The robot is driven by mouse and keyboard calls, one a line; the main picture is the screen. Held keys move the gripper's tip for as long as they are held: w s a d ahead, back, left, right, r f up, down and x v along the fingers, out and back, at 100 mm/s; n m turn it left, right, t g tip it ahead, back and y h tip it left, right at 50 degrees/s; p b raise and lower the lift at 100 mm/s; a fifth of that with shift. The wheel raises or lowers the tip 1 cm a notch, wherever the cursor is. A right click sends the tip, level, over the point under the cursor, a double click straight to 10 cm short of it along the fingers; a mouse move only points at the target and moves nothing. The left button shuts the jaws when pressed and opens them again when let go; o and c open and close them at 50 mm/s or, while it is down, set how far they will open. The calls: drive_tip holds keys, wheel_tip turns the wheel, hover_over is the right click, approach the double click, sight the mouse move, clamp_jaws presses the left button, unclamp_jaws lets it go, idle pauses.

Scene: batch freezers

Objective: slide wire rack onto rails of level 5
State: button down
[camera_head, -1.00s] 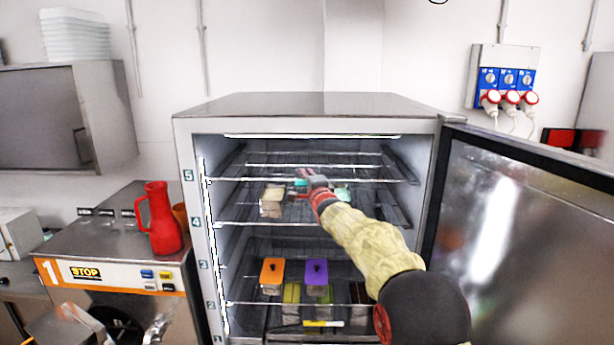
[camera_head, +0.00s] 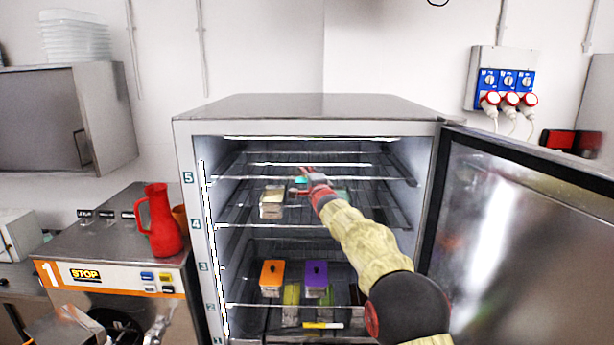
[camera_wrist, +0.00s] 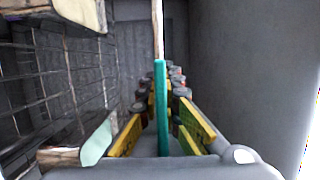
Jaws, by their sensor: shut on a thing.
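The wire rack (camera_head: 390,180) lies inside the open freezer, at about the height of the "5" label (camera_head: 188,178). It looks roughly level. My gripper (camera_head: 308,181) is at the middle of the rack's front edge. In the wrist view the yellow finger pads (camera_wrist: 160,132) are shut on a teal section (camera_wrist: 161,85) of the front bar. The pale rest of the bar (camera_wrist: 157,30) runs beyond the fingers. The rack lies nearly edge-on there, so its contact with the side rails cannot be seen.
Below the held rack, a shelf carries a beige tub (camera_head: 271,203) and a pale-green-lidded tub (camera_wrist: 98,145). Lower down stand an orange-lidded tub (camera_head: 272,274) and a purple-lidded tub (camera_head: 317,274). The freezer door (camera_head: 520,235) stands open at right.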

drive_tip(key=shift+w+r, duration=0.15)
drive_tip(key=shift+w, duration=0.9)
drive_tip(key=shift+f, duration=0.2)
drive_tip(key=shift+f, duration=0.45)
drive_tip(key=c, duration=2)
unclamp_jaws()
drive_tip(key=shift+o, duration=0.4)
drive_tip(key=shift+f, duration=0.1)
